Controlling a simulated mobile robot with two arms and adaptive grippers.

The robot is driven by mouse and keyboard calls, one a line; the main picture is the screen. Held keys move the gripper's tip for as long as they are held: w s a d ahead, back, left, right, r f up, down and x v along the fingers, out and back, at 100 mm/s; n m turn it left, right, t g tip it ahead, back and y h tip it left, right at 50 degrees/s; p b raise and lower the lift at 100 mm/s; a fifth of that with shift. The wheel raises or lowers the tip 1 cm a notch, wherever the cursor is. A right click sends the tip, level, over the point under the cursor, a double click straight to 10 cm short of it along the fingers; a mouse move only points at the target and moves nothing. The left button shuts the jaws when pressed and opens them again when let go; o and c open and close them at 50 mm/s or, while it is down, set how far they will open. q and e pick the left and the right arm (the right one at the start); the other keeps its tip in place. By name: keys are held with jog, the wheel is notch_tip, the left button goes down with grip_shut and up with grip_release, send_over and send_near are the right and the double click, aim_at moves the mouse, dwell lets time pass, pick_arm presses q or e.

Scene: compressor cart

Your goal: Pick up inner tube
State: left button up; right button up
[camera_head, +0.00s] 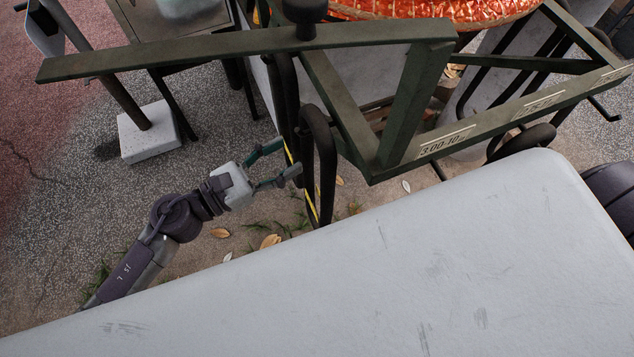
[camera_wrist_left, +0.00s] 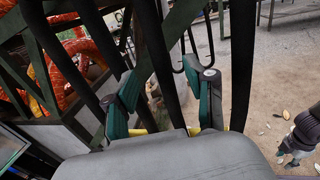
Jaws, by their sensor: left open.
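Black inner tubes (camera_head: 326,165) hang as long narrow loops from the dark green rack (camera_head: 240,45). Thin yellow marks show along their lower part. My left gripper (camera_head: 284,161) is open at the left side of the loops, its fingers pointing at them. In the left wrist view, one black tube strand (camera_wrist_left: 157,55) passes between the two green fingers. Another strand (camera_wrist_left: 242,65) runs outside the right finger, and more strands are at the left. Contact with the fingers cannot be told. What looks like my right gripper (camera_wrist_left: 288,155) shows small at the right edge there; its jaw state is unclear.
The rack's slanted rail carries size labels, one reading 3.00-10 (camera_head: 447,140). A shiny orange coil (camera_head: 430,8) lies behind the rack. A pale block (camera_head: 150,130) with a post stands at the left. Leaves lie on the open paved ground (camera_head: 90,215).

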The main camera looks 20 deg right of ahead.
aim_at(308, 147)
pick_arm(q)
jog(key=p+x, duration=0.1)
jog(key=x, duration=0.4)
jog(key=shift+s+f+p, duration=0.1)
jog(key=shift+s+p, duration=0.05)
jog(key=shift+p, duration=0.25)
jog(key=shift+d+f, duration=0.15)
jog(key=shift+d, duration=0.2)
pick_arm(e)
jog(key=shift+w+a+r, duration=0.15)
jog(key=shift+a+r, duration=0.15)
jog(key=shift+r, duration=0.2)
jog(key=shift+w+a+r, duration=0.1)
jog(key=shift+a+r, duration=0.15)
jog(key=shift+r, duration=0.2)
pick_arm(q)
jog(key=shift+c, duration=0.2)
grip_shut()
pick_arm(e)
jog(key=shift+d, duration=0.25)
jog(key=shift+d, duration=0.1)
